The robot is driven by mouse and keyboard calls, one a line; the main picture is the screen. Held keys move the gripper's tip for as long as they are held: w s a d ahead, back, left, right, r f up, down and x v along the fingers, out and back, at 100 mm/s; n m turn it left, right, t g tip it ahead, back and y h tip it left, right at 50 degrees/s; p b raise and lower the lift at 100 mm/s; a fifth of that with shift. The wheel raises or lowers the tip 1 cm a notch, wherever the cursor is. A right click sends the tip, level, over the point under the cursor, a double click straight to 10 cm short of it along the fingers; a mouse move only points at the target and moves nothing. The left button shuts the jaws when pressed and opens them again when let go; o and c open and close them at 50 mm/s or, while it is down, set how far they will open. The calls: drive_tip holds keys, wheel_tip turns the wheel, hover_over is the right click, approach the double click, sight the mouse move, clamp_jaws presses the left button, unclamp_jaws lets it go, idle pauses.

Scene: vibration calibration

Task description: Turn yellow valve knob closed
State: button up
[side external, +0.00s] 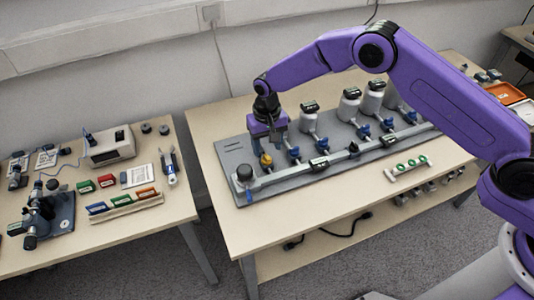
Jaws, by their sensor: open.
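The yellow valve knob (266,159) sits near the left end of the grey manifold plate (233,150), close to a dark round cap (244,173). My gripper (269,143) points down just above and behind the yellow knob, its purple body over the plate. Its jaws are open, and nothing shows between them. The fingertips are small here, so I cannot tell whether they touch the knob. Blue valve knobs (294,152) stand in a row to the right.
White-grey canisters with dark tops (309,122) stand behind the row, right of my gripper. An orange tray (505,93) is at far right. The left table holds a microscope (45,210) and instruments.

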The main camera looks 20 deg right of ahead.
sight(267, 158)
drive_tip(key=shift+f, duration=2.2)
drive_tip(key=c, duration=1)
